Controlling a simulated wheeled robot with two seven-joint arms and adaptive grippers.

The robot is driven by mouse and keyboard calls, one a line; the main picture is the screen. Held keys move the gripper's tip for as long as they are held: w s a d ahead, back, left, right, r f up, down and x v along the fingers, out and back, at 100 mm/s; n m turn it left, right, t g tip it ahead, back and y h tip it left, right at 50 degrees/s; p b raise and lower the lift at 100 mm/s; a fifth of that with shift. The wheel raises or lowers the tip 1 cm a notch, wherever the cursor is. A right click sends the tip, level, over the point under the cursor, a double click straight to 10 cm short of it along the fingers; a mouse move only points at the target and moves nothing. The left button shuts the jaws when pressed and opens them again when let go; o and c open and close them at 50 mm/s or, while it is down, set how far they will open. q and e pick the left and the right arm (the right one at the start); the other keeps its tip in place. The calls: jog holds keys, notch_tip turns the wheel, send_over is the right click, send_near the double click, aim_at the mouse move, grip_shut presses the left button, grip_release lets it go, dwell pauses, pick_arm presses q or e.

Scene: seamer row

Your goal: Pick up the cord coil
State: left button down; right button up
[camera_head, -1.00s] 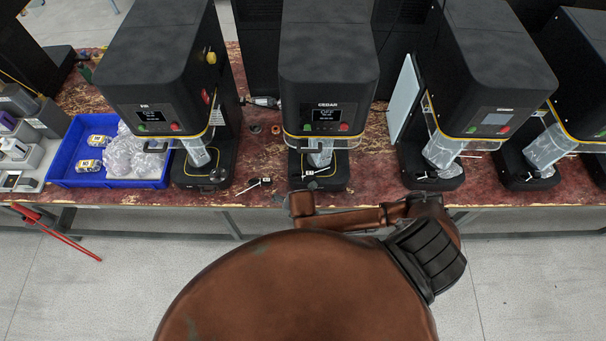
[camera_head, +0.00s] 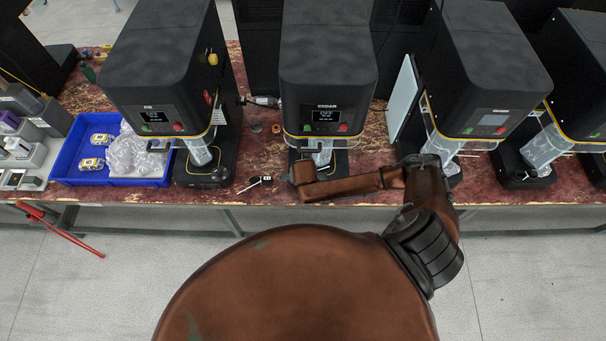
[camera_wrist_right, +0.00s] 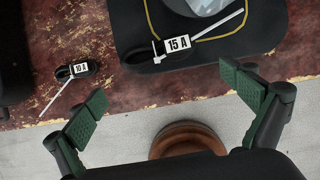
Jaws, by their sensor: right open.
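Two small black cord coils with white ties and tags show in the right wrist view. The coil tagged "15 A" (camera_wrist_right: 141,56) lies on a seamer's black base, at its front edge. The coil tagged "10 A" (camera_wrist_right: 68,74) lies on the red-brown bench to its left; it also shows in the head view (camera_head: 266,180). My right gripper (camera_wrist_right: 168,106) is open and empty, its two green-padded fingers apart, with both coils beyond the fingertips. In the head view my right arm hides the coil on the Cedar base. My left gripper is not in view.
The Cedar seamer (camera_head: 328,75) stands behind my right arm, with the Fir seamer (camera_head: 165,70) to its left and more to the right. A blue tray (camera_head: 120,182) with bags and yellow-marked items stands at left. Bench surface between Fir and Cedar is mostly clear.

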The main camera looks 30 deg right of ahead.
jog(key=w, duration=0.1)
jog(key=w+d+f, duration=0.1)
jog(key=w, duration=0.1)
jog(key=shift+d+f, duration=0.3)
jog(key=shift+f, duration=0.1)
jog(key=shift+w+d+f, duration=0.1)
jog(key=shift+f, duration=0.35)
jog(key=shift+c, duration=0.5)
jog(key=c, duration=1.3)
